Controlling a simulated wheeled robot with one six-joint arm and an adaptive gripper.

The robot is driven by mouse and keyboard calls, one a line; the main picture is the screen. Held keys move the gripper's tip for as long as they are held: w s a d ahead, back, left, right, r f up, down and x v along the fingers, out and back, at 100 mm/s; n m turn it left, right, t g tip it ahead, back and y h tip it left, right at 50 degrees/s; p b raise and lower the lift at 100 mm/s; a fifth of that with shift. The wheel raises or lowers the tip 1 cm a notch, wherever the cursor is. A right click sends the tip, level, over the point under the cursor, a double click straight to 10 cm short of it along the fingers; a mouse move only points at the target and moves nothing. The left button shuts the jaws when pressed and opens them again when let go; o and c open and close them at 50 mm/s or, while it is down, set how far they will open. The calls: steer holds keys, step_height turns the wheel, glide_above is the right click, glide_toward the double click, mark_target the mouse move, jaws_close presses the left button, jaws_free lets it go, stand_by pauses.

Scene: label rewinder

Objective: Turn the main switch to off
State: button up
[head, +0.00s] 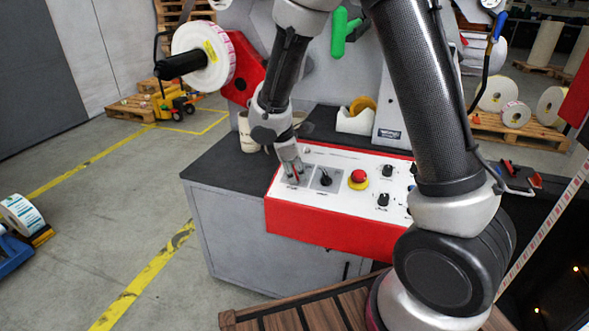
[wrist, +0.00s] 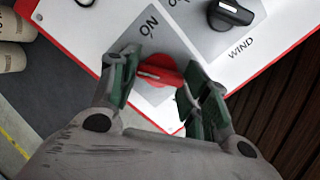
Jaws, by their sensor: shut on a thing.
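The main switch is a red rotary knob (wrist: 158,72) on a grey plate at the panel's left end. In the wrist view, "ON" is printed beside it. My gripper (wrist: 160,82) is around the knob, with its green-padded fingers on either side, shut on it. In the head view, my gripper (head: 293,176) reaches down onto the left end of the white control panel (head: 328,162). There the fingers hide most of the knob. A pale line runs along the knob's grip, but I cannot tell for sure which mark it points to.
A black WIND knob (wrist: 230,14) sits beside the switch. A red emergency button (head: 358,176) and more black knobs (head: 383,199) lie to the right on the panel. A label roll (head: 203,57) hangs on a spindle behind. Pale cups (head: 248,133) stand behind the panel's left end.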

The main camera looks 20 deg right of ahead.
stand_by(0.3)
steer(key=o, duration=1)
steer(key=v, duration=1.2)
